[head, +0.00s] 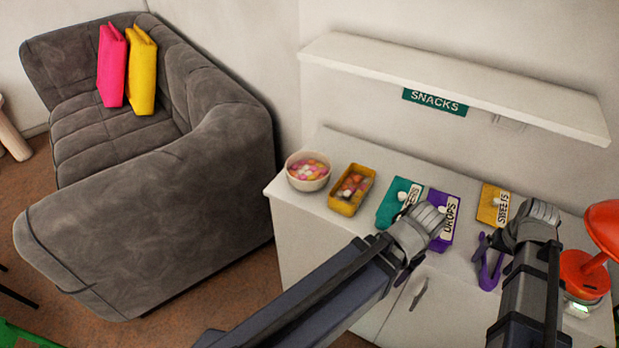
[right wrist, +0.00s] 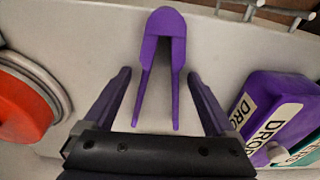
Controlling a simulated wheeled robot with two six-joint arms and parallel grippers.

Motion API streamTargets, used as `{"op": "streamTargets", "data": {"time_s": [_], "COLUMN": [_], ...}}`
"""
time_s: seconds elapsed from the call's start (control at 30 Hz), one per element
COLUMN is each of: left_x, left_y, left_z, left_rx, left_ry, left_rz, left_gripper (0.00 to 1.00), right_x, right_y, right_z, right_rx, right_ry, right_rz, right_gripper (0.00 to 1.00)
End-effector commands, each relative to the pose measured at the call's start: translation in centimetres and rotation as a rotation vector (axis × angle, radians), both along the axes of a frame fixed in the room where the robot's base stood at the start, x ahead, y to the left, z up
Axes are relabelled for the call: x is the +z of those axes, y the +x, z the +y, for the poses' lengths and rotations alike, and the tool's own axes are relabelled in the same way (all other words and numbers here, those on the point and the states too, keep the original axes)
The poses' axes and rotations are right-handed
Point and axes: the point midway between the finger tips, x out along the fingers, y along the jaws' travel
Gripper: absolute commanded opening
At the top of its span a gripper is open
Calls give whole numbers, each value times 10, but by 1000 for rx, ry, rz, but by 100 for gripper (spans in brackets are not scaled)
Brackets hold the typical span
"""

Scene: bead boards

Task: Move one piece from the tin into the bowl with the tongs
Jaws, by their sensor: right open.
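The purple tongs (head: 489,266) lie on the white cabinet top near its front edge, prongs apart. In the right wrist view the tongs (right wrist: 162,62) lie between the spread fingers of my open right gripper (right wrist: 160,98), with a gap on each side. In the head view my right gripper (head: 536,222) is just right of the tongs. The open yellow tin (head: 346,206) holds several coloured pieces. The pale bowl (head: 308,183), left of it, also holds coloured pieces.
A teal box (head: 389,212), the purple DROPS box (head: 445,238) and a yellow SWEETS box (head: 489,212) stand right of the tin. A red lamp (head: 605,225) and a round red object (head: 583,277) are at the right. A shelf (head: 450,80) overhangs behind.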

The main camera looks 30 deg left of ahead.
Motion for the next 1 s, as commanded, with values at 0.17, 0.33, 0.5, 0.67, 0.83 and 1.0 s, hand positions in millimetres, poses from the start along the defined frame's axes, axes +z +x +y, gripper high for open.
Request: {"op": "streamTargets", "data": {"time_s": [0.17,0.33,0.5,0.67,0.83,1.0], "left_x": [1,0,0,0,1,12], "left_y": [0,0,0,0,0,0], "left_z": [0,0,0,0,0,0], "left_rx": [0,0,0,0,0,0], "left_ry": [0,0,0,0,0,0], "left_rz": [0,0,0,0,0,0], "left_gripper": [59,59,59,59,59,59], "right_x": [1,1,0,0,1,12], "right_y": [0,0,0,0,0,0], "right_z": [0,0,0,0,0,0], "right_rx": [0,0,0,0,0,0], "right_ry": [0,0,0,0,0,0], "right_rz": [0,0,0,0,0,0], "right_gripper": [90,78,59,47,47,47]}}
